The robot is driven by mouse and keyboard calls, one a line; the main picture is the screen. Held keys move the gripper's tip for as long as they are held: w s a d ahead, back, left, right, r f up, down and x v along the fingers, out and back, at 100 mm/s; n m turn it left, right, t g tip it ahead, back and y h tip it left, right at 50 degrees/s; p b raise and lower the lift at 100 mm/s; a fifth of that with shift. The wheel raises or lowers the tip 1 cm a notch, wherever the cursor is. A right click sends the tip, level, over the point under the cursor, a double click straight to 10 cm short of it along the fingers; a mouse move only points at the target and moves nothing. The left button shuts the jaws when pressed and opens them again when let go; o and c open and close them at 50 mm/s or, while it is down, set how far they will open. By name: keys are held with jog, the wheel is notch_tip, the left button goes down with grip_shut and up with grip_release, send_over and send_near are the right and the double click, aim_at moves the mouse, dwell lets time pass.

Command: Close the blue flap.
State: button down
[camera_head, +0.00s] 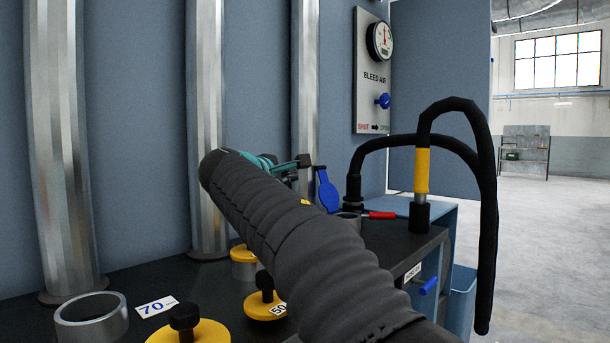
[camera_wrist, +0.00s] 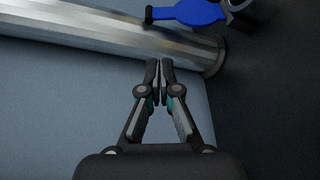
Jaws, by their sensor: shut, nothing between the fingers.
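The blue flap (camera_head: 327,191) stands raised, tilted a little, beside a short grey pipe mouth (camera_head: 348,222) on the dark bench top. In the wrist view the flap (camera_wrist: 192,12) lies along the top edge, partly cut off, with part of a grey ring to its right. My gripper (camera_head: 304,161) is just left of the flap's upper end in the head view; whether they touch I cannot tell. In the wrist view my gripper (camera_wrist: 159,66) is shut and empty, its fingertips below the flap in the picture and apart from it, over a metal pipe.
Metal pipes (camera_head: 207,120) rise along the blue-grey wall. Yellow caps with black knobs (camera_head: 265,300) and an open grey ring (camera_head: 91,318) sit on the bench (camera_head: 60,300). A red-handled lever (camera_head: 380,215) and a black hose (camera_head: 487,220) stand right of the flap.

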aim_at(305, 175)
jog(key=x, duration=0.3)
jog(key=p+x, duration=0.1)
jog(key=x, duration=0.6)
jog(key=shift+w+a+r+p, duration=0.15)
jog(key=shift+a+r+p, duration=0.1)
jog(key=shift+p, duration=0.15)
jog(key=shift+d, duration=0.1)
